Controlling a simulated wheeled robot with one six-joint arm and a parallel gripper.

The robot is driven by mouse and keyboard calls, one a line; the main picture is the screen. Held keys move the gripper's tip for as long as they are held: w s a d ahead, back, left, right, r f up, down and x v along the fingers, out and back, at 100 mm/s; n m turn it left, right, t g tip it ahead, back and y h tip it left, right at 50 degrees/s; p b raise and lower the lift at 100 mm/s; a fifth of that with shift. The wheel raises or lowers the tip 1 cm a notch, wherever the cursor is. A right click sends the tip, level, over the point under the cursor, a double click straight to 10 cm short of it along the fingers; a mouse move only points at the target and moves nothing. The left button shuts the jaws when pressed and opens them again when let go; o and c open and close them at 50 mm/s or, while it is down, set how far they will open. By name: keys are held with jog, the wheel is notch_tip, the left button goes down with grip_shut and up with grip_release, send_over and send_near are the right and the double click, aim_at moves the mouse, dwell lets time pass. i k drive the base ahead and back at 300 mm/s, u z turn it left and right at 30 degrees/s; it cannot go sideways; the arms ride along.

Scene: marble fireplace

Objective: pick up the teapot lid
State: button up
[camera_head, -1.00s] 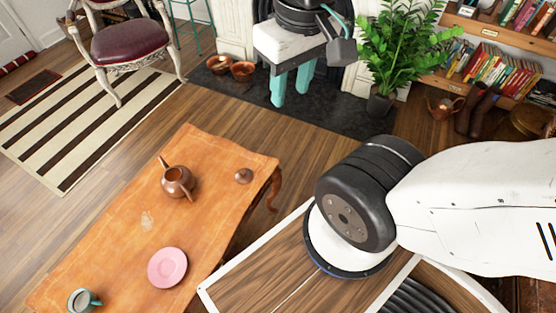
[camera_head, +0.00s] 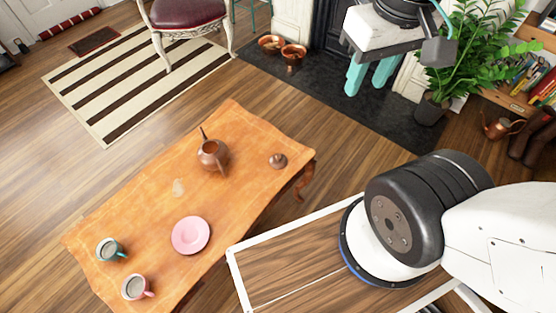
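The teapot lid (camera_head: 278,160) is a small brown dome with a knob. It lies on the orange wooden table (camera_head: 140,215), near the end closest to the fireplace. The brown teapot (camera_head: 213,155) stands open-topped to its left, apart from it. My gripper (camera_head: 372,76) has two teal fingers that point down, with a visible gap between them. It is open and empty, up and to the right of the lid in the picture, apart from the table.
A pink plate (camera_head: 191,235), a teal-handled cup (camera_head: 110,249) and a pink-handled cup (camera_head: 136,287) stand on the table. Copper bowls (camera_head: 292,53) sit on the dark hearth. A potted plant (camera_head: 465,60) stands at the right. A red chair (camera_head: 187,12) stands on the striped rug (camera_head: 110,100).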

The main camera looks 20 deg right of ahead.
aim_at(278, 161)
jog(key=z, duration=2.05)
jog(key=i, duration=0.45)
jog(key=u, duration=1.85)
